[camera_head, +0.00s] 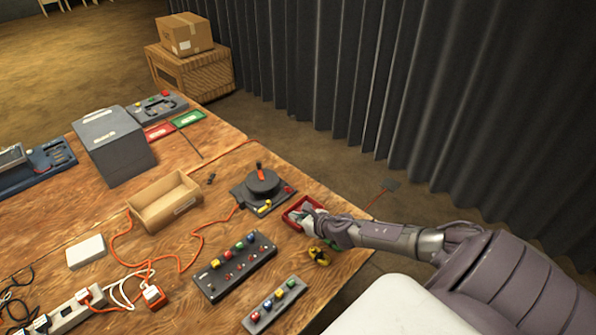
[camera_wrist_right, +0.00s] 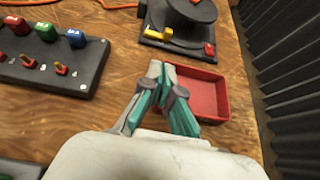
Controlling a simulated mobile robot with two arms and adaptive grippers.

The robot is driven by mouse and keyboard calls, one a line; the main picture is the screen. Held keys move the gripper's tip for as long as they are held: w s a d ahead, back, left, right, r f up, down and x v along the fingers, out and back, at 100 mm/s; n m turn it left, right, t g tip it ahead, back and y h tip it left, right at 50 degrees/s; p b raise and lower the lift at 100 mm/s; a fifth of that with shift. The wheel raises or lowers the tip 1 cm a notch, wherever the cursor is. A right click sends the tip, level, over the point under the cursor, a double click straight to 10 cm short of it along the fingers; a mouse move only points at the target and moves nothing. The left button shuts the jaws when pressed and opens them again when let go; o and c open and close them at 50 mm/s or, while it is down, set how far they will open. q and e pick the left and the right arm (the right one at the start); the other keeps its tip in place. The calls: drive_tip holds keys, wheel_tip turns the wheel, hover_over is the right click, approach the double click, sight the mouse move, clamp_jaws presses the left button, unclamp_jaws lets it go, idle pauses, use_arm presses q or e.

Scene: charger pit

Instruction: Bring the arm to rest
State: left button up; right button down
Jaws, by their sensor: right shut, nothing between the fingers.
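My right arm (camera_head: 385,237) comes in from the right side of the head view and reaches over the table's right edge. My right gripper (camera_head: 297,214) is at the red tray (camera_head: 318,205), which it partly covers in this view. In the right wrist view the gripper (camera_wrist_right: 163,68) has its teal and grey fingertips together, with nothing held. There the red tray (camera_wrist_right: 222,96) lies just beyond and to the right of the fingers and looks empty. I cannot tell how high the fingertips are. My left gripper is not in view.
A dark device with a round top (camera_head: 262,181) stands behind the gripper. A panel with coloured blocks (camera_head: 236,264) and a smaller one (camera_head: 275,304) lie to its left and front. A wooden tray (camera_head: 165,203) and orange cables lie further left. A dark curtain (camera_head: 440,100) hangs beyond the table.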

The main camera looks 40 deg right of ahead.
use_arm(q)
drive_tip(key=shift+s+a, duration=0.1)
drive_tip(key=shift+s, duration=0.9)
use_arm(e)
drive_tip(key=shift+s+r, duration=0.2)
drive_tip(key=shift+s, duration=0.1)
